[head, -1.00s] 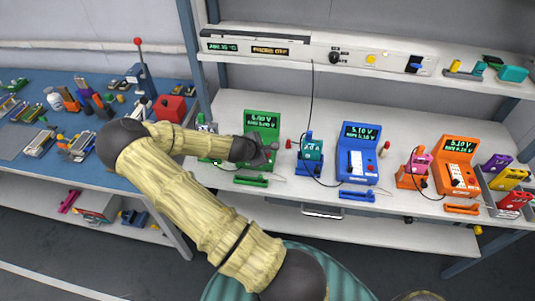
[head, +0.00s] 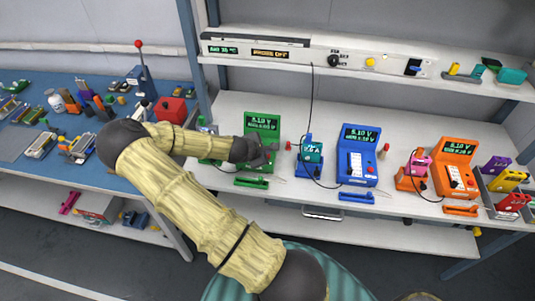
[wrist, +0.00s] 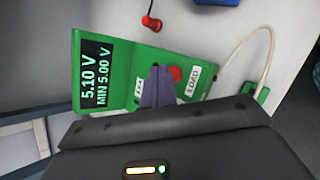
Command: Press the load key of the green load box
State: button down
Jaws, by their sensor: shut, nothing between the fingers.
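The green load box (head: 262,125) stands on the bench shelf. It also shows in the wrist view (wrist: 120,55), with its screen reading 5.10 V and MIN 5.00 V. A round red key (wrist: 175,74) sits on its face beside a white LOAD label (wrist: 194,83). My gripper (wrist: 157,72) is shut and empty, its purple-grey fingertips over the box face just left of the red key. The fingers partly cover another white label (wrist: 138,90). I cannot tell whether the tips touch the face. In the head view my gripper (head: 271,152) is in front of the box and hides its lower face.
A blue load box (head: 357,165) and an orange load box (head: 455,170) stand to the right. A teal device (head: 311,152) with a black cable is just right of my gripper. A green bar (head: 251,183) lies in front. A control panel (head: 310,50) runs above.

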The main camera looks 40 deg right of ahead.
notch_tip(320, 180, up, 6)
jog(key=p, duration=0.4)
jog(key=shift+p, duration=0.35)
dwell(1.2)
